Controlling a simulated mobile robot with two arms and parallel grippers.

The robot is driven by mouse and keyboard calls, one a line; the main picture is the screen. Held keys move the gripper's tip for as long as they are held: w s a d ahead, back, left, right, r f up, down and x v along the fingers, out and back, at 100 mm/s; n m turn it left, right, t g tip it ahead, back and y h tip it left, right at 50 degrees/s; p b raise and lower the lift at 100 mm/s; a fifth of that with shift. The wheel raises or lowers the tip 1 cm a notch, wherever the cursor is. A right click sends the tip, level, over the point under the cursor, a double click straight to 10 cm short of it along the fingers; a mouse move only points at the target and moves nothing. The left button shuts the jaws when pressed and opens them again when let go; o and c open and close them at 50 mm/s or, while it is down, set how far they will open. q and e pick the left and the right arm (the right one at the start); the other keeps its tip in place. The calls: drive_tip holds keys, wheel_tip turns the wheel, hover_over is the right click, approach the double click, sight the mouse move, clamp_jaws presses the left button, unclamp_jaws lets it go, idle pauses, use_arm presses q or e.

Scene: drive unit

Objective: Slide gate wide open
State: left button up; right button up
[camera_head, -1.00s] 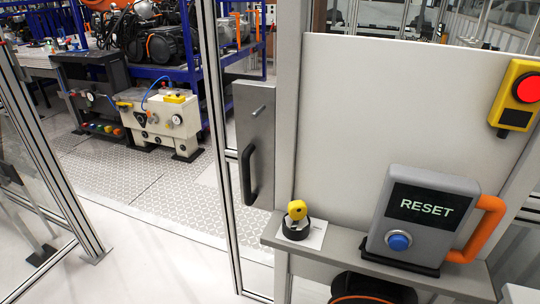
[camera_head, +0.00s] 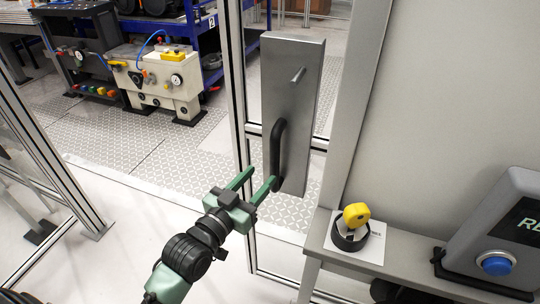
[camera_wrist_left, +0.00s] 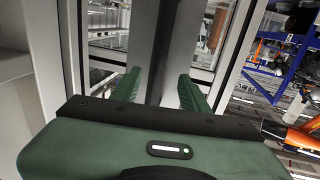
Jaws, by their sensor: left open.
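The gate has a metal-framed clear panel with an upright edge post (camera_head: 236,120) and a grey metal plate (camera_head: 305,105). A black bar handle (camera_head: 277,150) stands upright on the plate's left side. My left gripper (camera_head: 260,177) is open, with its green fingers near the handle's lower end. In the left wrist view, a dark upright bar (camera_wrist_left: 160,50), apparently the handle, shows between the spread fingers (camera_wrist_left: 160,92). I cannot tell whether either finger touches it. My right gripper is not in view.
A wide floor gap lies between the gate post and the left fence post (camera_head: 60,150). Beyond stands a cream machine (camera_head: 155,75). At right, a shelf (camera_head: 410,255) bears a yellow key (camera_head: 356,214) and a box with a blue button (camera_head: 495,262).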

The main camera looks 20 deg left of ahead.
sight(272, 165)
use_arm(q)
drive_tip(key=shift+w+d+r, duration=0.25)
drive_tip(key=shift+w, duration=0.1)
drive_tip(key=p+x, duration=0.1)
drive_tip(key=x, duration=0.5)
drive_tip(key=shift+w+d+f, duration=0.15)
drive_tip(key=shift+w, duration=0.1)
clamp_jaws()
idle(0.9)
